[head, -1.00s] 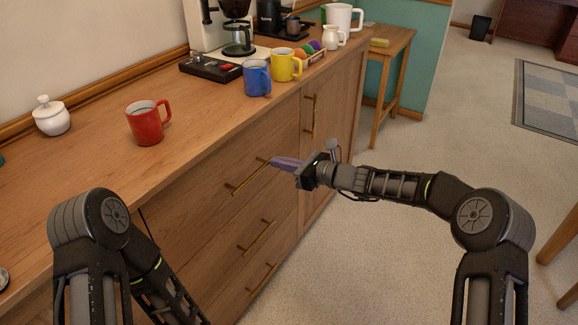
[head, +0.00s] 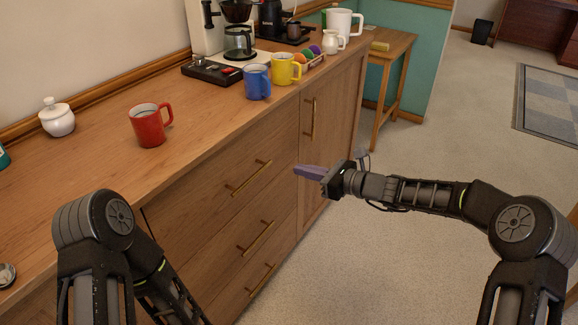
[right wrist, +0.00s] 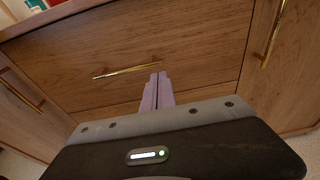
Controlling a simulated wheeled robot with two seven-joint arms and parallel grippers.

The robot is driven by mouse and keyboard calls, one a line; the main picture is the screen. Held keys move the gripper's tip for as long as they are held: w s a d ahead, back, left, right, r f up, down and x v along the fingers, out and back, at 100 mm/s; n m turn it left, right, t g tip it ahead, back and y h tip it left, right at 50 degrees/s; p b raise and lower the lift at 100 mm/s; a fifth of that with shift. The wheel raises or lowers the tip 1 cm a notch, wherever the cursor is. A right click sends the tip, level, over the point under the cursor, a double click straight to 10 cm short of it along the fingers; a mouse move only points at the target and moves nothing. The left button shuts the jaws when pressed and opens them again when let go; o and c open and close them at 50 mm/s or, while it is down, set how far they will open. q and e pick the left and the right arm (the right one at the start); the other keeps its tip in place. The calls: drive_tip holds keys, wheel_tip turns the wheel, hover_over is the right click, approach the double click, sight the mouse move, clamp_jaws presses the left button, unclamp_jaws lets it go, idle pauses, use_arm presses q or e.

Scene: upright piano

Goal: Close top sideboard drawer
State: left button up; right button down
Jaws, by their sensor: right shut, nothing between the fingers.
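The wooden sideboard (head: 95,170) runs along the wall at the left. Its top drawer (head: 215,185) has a long brass handle (head: 250,178), and its front looks flush with the drawers below. In the right wrist view the drawer front (right wrist: 150,45) and handle (right wrist: 126,71) show ahead of the fingers. My right gripper (head: 297,170) is shut and empty, its purple fingers pointing at the sideboard front, apart from the handle. The fingers (right wrist: 157,76) also show together in the right wrist view. My left arm shows at lower left, but its gripper is out of the picture.
A red mug (head: 150,126), blue mug (head: 257,83), yellow mug (head: 285,69) and white sugar pot (head: 57,118) stand on the sideboard top. A small wooden table (head: 392,55) stands beyond it. The carpet (head: 420,250) at the right is clear.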

drive_tip(key=v, duration=0.5)
drive_tip(key=shift+s+d, duration=0.25)
drive_tip(key=shift+d, duration=0.05)
